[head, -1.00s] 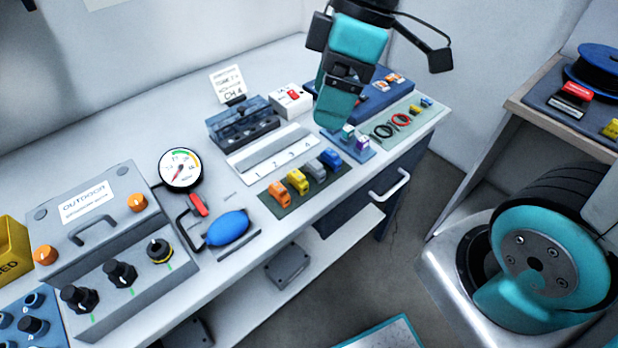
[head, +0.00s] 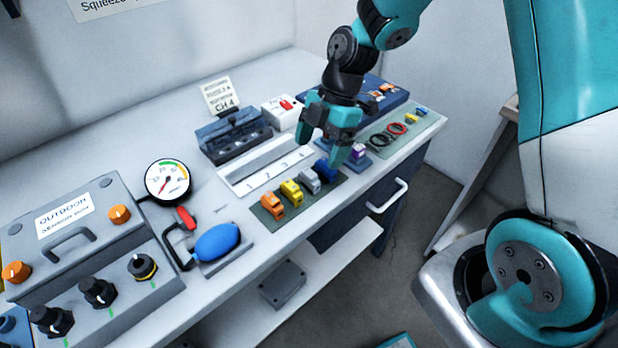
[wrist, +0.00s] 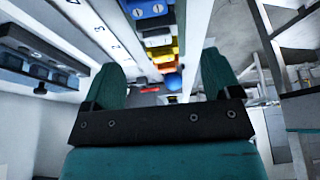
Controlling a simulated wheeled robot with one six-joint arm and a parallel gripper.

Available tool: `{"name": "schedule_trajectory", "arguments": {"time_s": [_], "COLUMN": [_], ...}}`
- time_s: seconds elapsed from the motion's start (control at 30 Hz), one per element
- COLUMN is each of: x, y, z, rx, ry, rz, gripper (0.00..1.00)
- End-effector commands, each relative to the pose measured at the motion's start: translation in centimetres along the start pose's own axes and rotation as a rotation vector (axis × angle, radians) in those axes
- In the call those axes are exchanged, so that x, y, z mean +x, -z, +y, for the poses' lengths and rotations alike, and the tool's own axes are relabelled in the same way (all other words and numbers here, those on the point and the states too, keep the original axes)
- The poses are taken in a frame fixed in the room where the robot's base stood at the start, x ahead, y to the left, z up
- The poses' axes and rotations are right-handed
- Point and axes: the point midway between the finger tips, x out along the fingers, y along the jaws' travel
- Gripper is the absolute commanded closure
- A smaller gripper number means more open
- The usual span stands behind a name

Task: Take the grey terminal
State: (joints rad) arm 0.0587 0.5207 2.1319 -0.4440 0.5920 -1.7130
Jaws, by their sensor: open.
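The grey terminal (head: 310,182) stands in a row on a dark green mat (head: 275,223), between the yellow terminal (head: 291,192) and the blue terminal (head: 326,170). My gripper (head: 320,150) is open and empty, its fingers pointing down, above the far end of the row by the blue and grey terminals. In the wrist view, the open fingers of my gripper (wrist: 163,82) spread on both sides. The blue terminal (wrist: 150,8) shows at the top there, with the grey one (wrist: 157,37) partly in view below it.
An orange terminal (head: 272,204) stands at the row's near end. A white numbered strip (head: 262,168) and a dark open-topped block (head: 232,135) lie behind. A purple-topped piece (head: 357,153) stands close right of my gripper. A blue hand bulb (head: 217,242) lies left.

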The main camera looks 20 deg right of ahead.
Motion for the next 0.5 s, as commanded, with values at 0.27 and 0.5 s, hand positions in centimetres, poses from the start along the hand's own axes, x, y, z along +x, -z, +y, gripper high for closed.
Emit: {"name": "schedule_trajectory", "arguments": {"time_s": [0.27,0.5], "x": [2.3,6.0], "y": [0.0,0.0], "z": [0.1,0.2], "rx": [0.001,0.000], "ry": [0.001,0.003], "rz": [0.000,0.001], "gripper": [0.17,0.17]}}
